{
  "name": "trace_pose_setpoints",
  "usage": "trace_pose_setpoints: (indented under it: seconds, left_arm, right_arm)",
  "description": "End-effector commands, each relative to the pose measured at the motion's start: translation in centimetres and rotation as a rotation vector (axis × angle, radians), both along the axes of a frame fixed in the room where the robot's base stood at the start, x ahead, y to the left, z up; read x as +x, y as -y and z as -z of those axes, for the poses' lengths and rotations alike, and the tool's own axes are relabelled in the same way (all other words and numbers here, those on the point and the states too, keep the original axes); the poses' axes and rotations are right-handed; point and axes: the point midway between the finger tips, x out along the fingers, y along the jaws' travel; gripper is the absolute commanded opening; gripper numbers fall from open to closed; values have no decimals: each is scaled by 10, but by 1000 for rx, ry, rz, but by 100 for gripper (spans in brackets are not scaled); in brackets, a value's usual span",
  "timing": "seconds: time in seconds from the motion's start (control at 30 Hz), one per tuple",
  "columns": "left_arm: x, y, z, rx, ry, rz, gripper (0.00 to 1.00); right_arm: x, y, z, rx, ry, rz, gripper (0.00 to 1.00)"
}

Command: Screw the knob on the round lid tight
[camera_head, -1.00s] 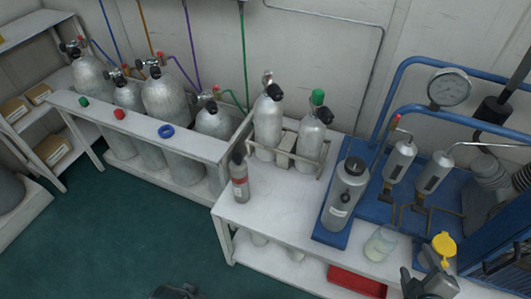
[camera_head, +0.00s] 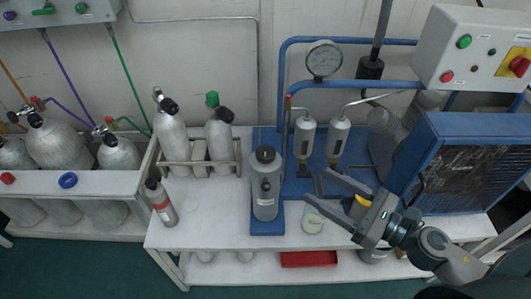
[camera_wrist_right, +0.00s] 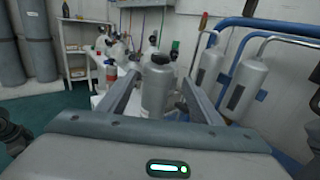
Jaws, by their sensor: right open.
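A grey cylindrical canister (camera_head: 265,195) stands upright on a blue base on the white bench. Its round lid bears a dark knob (camera_head: 265,154). In the right wrist view the canister (camera_wrist_right: 157,92) stands beyond the fingers, roughly between them, with the black knob (camera_wrist_right: 160,59) on top. My right gripper (camera_head: 318,186) is open and empty. Its fingers point left toward the canister, and its tips are a short way to the right, apart from it. I cannot tell how far the knob is screwed down. My left gripper does not show.
Two small grey cylinders (camera_head: 304,138) and a gauge (camera_head: 323,59) are behind. A small red-banded bottle (camera_head: 162,203) stands left; bare bench lies between it and the canister.

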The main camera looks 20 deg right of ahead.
Motion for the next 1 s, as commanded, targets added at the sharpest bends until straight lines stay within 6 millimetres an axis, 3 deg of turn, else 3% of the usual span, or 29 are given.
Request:
trace_pose_setpoints:
  seconds: [0.47,1.0]
  left_arm:
    - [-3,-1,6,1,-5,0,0]
    - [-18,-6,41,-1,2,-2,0]
  right_arm:
    - [7,-4,-1,6,-2,3,59]
    - [47,-32,-3,5,0,3,59]
